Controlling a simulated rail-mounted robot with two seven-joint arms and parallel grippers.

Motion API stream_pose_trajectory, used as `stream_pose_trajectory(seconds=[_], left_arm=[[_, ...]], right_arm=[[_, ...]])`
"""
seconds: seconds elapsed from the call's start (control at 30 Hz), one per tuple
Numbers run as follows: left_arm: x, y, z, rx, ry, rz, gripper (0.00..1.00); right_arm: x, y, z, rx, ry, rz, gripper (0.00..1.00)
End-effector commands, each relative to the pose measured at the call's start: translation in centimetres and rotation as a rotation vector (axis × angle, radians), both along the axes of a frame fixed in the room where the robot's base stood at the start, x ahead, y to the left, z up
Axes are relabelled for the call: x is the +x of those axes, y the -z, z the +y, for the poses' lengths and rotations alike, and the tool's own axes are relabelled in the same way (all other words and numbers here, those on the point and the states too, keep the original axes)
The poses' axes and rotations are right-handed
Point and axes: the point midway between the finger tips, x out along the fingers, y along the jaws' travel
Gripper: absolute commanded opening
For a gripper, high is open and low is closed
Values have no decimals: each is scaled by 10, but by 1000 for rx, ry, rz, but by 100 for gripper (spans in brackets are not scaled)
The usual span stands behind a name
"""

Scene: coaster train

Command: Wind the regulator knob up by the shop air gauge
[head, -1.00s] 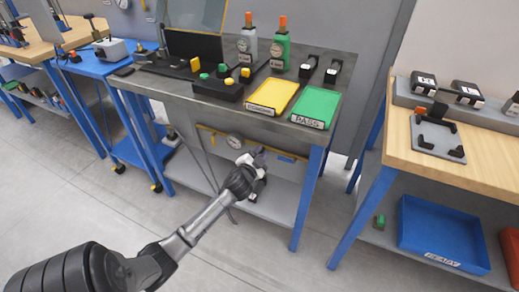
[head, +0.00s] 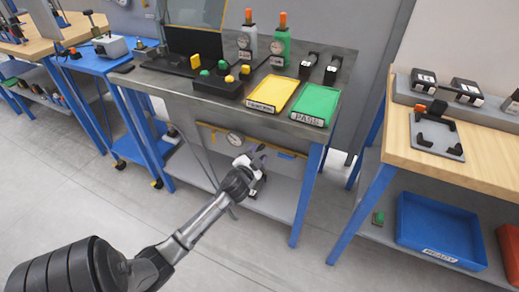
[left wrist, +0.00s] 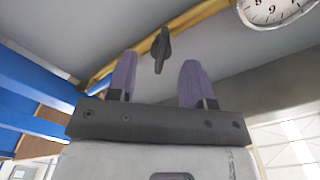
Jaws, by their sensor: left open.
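The round white shop air gauge (head: 234,139) sits on a yellow pipe (head: 212,129) under the grey bench. In the left wrist view the gauge (left wrist: 272,8) is cut off at the upper right, and the yellow pipe (left wrist: 198,21) crosses the top. A small dark knob (left wrist: 161,50) stands beside the pipe, left of the gauge. My left gripper (head: 254,158) is open below and right of the gauge. In the wrist view the purple fingers of my left gripper (left wrist: 158,78) appear on either side of the knob, with no contact visible. My right gripper is out of view.
The grey bench (head: 190,100) overhangs the gauge area, with a yellow tray (head: 272,92) and a green tray (head: 316,101) on top. A lower shelf (head: 275,205) lies under the pipe. A wooden-topped table (head: 475,175) stands at the right. The floor in front is clear.

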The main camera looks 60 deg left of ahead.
Motion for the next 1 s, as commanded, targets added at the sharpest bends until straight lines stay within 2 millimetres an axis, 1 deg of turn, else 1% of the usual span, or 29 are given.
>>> stream_pose_trajectory(seconds=[0.03, 0.3, 0.5, 0.7, 1.0], left_arm=[[-10, -2, -6, -4, -1, 2, 47], [-55, -2, -36, -4, -2, 2, 47], [-79, -1, -53, -2, -2, 1, 47], [-92, -1, -62, -1, -1, 1, 47], [-95, 0, -64, 0, -1, 1, 47]], right_arm=[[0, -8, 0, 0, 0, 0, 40], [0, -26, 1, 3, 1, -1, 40], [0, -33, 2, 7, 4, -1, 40], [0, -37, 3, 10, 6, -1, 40], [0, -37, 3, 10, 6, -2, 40]])
